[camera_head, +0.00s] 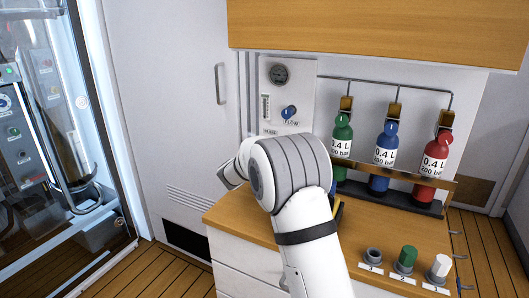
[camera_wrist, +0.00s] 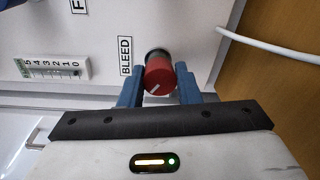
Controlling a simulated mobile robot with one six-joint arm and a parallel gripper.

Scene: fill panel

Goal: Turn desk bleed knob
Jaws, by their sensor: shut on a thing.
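The bleed knob (camera_wrist: 158,72) is red with a white line on its face, next to a label reading BLEED (camera_wrist: 126,56) on the white panel. In the wrist view, the line points toward the lower left. My gripper (camera_wrist: 158,84) has its two blue fingers on either side of the knob and is shut on it. In the head view, my arm hides the knob and the gripper. The panel (camera_head: 305,75) there shows a round gauge (camera_head: 279,74) and a blue FLOW knob (camera_head: 289,112) above my arm.
Green (camera_head: 342,137), blue (camera_head: 385,152) and red (camera_head: 435,158) bottles stand in a rack right of the panel. A wooden desktop (camera_head: 375,226) lies below, with several small plugs at its front right. A wooden cabinet (camera_head: 380,27) overhangs. A white hose (camera_wrist: 262,46) runs close by.

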